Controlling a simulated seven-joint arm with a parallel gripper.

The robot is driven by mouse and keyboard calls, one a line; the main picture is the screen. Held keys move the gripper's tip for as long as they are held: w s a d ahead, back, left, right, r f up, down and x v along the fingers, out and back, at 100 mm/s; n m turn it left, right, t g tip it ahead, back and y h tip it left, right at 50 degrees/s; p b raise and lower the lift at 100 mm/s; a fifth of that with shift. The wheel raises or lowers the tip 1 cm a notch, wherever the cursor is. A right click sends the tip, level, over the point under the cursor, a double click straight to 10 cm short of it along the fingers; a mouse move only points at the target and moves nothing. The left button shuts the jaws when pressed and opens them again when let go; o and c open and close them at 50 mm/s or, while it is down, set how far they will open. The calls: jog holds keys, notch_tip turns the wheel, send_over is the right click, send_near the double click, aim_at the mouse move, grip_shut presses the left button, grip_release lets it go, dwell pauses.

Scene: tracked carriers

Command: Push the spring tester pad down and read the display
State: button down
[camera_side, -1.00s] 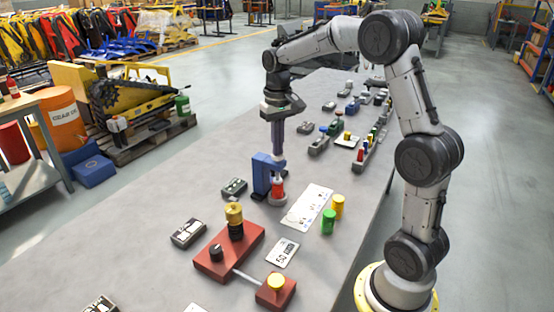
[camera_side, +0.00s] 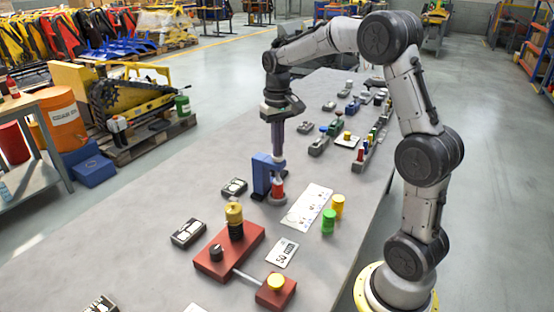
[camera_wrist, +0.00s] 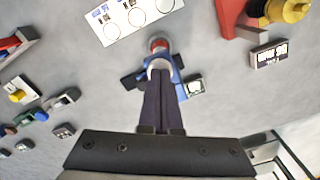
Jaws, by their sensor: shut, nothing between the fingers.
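The spring tester is a blue upright stand (camera_side: 262,176) with a red cylinder (camera_side: 278,188) in front of it, on a grey base. A pale pad (camera_wrist: 159,64) sits over the red part in the wrist view. My gripper (camera_side: 278,160) is shut and empty, pointing straight down, with its tips at the pad and seemingly touching it. The tips hide part of the pad. A small dark display box (camera_side: 234,187) lies left of the stand; it also shows in the wrist view (camera_wrist: 195,87). Its reading is too small to make out.
A white card (camera_side: 307,207) and green (camera_side: 328,221) and yellow (camera_side: 338,205) cylinders are to the right. A red-based device (camera_side: 229,250) with a yellow knob stands nearer the camera. Several small devices fill the far table. The left of the table is mostly clear.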

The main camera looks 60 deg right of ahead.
jog(key=shift+r, duration=2.8)
jog(key=s+a+r+n+t, duration=0.3)
jog(key=s+a+r, duration=0.5)
jog(key=s+a, duration=0.3)
jog(key=s+a+f+n+t, duration=0.2)
jog(key=s+a+f, duration=0.3)
jog(key=s+f, duration=0.4)
jog(key=shift+s+n+t, duration=0.3)
jog(key=shift+s+n, duration=0.2)
jog(key=shift+s, duration=0.3)
jog(key=shift+r, duration=0.1)
